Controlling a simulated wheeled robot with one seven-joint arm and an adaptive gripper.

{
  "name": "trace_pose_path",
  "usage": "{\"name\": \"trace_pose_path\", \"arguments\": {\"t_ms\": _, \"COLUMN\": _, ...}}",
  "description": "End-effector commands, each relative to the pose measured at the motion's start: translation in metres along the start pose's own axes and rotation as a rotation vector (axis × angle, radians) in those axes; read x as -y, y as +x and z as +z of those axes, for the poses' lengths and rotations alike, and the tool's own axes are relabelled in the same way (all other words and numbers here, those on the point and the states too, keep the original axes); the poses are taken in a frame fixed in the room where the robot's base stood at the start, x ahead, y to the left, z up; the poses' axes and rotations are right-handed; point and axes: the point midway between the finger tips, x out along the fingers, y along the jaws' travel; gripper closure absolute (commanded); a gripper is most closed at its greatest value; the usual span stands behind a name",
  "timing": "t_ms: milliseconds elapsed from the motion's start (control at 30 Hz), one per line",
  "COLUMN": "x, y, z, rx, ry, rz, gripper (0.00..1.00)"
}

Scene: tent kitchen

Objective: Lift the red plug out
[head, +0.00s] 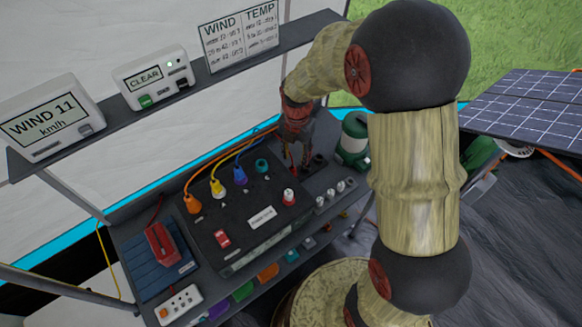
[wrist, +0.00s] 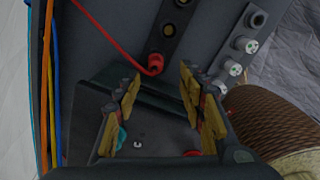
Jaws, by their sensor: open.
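The red plug (wrist: 155,64) is in the wrist view, at the lower end of a dark strip with round sockets, with a red cable running up and left from it. My gripper (wrist: 160,82) is open and empty, with its two yellowish finger pads on either side of the plug's line. The plug appears just beyond the fingertips, and I cannot tell the exact gap. In the head view my gripper (head: 298,162) points down over the back right of the dark panel box (head: 254,247). The plug is not clear there, being largely hidden by the gripper.
Orange, yellow and blue plugs (head: 217,187) with cables stand left of my gripper, beside a teal socket (head: 262,165). A red-and-white knob (head: 288,197) and several silver connectors (head: 330,193) are close by. A shelf (head: 210,80) with displays runs above. A green-and-white lantern (head: 353,135) stands right.

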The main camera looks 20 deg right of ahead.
Motion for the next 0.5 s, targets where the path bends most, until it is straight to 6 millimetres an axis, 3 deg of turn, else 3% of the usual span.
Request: {"name": "trace_pose_path", "arguments": {"t_ms": 500, "x": -0.006, "y": 0.051, "z": -0.002, "rx": -0.002, "ry": -0.014, "rz": -0.002, "gripper": 0.59}}
